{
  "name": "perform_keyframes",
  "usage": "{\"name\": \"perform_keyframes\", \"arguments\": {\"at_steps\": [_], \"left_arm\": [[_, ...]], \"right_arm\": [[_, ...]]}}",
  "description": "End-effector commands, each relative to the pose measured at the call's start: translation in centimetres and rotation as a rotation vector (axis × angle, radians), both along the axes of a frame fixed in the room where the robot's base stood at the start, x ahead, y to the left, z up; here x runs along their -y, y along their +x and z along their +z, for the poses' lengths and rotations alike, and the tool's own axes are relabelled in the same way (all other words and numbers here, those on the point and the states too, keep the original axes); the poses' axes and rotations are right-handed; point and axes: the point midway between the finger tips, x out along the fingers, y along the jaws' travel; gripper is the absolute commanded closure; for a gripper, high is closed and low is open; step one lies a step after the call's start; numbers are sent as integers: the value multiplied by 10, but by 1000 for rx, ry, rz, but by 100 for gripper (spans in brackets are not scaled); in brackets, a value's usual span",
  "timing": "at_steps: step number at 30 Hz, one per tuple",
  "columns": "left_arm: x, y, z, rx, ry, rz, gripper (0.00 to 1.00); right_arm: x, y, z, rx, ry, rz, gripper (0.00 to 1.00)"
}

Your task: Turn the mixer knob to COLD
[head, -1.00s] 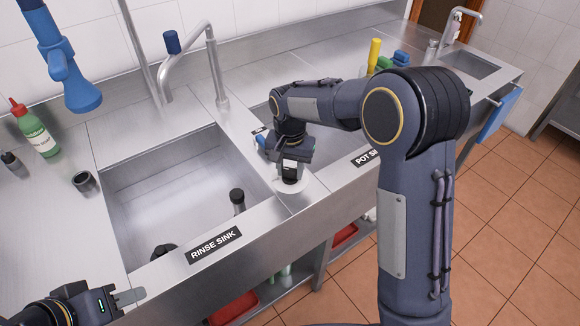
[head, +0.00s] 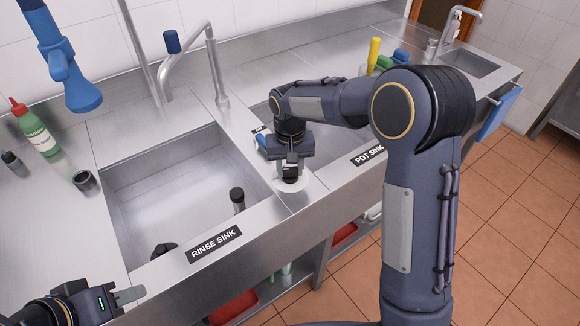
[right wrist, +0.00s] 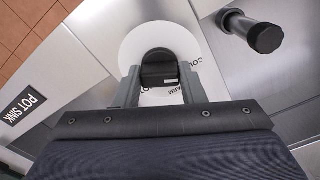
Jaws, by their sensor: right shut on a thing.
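The mixer knob (right wrist: 158,68) is a black grip standing on a round white dial (right wrist: 135,45) with printed lettering. My right gripper (right wrist: 157,86) is shut on the knob, one finger on each side. In the head view the dial (head: 305,184) sits on the strip between the two sinks, and my right gripper (head: 290,174) mostly hides the knob. My left gripper (head: 130,296) is at the lower left, apart from everything; its finger gap is not clear.
The rinse sink (head: 135,193) lies left of the knob, with a black-topped post (head: 238,198) near it. The pot sink label (head: 368,155) is to the right.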

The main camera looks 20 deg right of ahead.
Motion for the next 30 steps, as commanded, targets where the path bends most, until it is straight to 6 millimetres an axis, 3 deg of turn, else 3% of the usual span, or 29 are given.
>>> {"name": "perform_keyframes", "arguments": {"at_steps": [6,7,11,22,30], "left_arm": [[0,0,0,0,0,0,64],[0,0,0,0,0,0,64],[0,0,0,0,0,0,64],[0,0,0,0,0,0,64],[0,0,-3,0,0,0,64]], "right_arm": [[0,1,1,3,0,3,86],[0,1,1,3,0,3,60],[0,0,1,2,0,2,43],[0,1,6,3,0,1,42],[0,1,50,6,1,1,42]]}}
